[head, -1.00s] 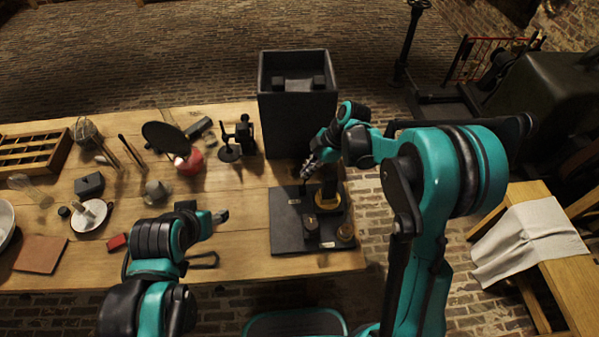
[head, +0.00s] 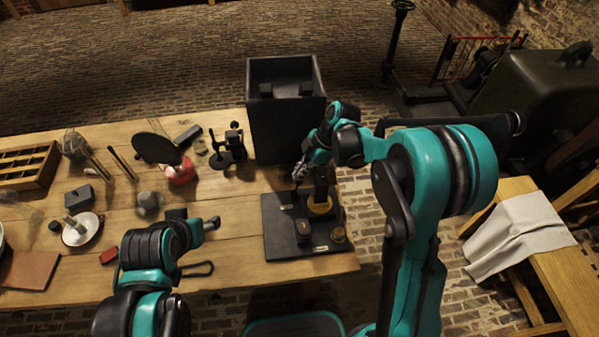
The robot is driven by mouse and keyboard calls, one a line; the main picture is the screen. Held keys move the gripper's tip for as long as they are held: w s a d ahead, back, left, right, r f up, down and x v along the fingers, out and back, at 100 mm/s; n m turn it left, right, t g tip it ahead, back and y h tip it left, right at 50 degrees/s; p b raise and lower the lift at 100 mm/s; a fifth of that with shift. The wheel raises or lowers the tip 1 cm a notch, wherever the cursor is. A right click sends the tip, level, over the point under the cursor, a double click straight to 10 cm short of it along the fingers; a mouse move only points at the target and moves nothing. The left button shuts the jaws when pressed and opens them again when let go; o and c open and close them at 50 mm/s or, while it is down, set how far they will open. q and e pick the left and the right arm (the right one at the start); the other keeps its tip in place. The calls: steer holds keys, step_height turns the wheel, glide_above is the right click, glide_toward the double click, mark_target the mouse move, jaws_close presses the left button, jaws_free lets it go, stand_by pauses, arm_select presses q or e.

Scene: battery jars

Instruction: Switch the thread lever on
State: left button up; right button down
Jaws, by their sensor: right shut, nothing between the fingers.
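A black base board (head: 278,238) lies on the right end of the wooden table. It carries a dark upright part with a yellow ring (head: 320,207), small dark round parts with brass near its front edge, and small pale labels. My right gripper (head: 298,180) is shut and empty, pointing down over the board's back left part. A thin dark upright piece just under its fingertips may be the thread lever; it is too small to tell its position or whether the fingers touch it. My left gripper (head: 210,246) is open and empty over the table, left of the board.
A tall black open box (head: 286,125) stands just behind the board. To the left are a red item (head: 181,172), a dark disc, a white dish with a candle (head: 84,231) and a wooden compartment tray (head: 25,168). A white cloth (head: 520,238) hangs on the right table.

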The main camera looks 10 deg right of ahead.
steer(key=shift+a+r, duration=0.3)
steer(key=a+r+p+v, duration=0.1)
steer(key=p+v, duration=0.3)
steer(key=v, duration=0.6)
steer(key=shift+s+a+r, duration=0.25)
steer(key=shift+a+r, duration=0.15)
steer(key=shift+a, duration=0.05)
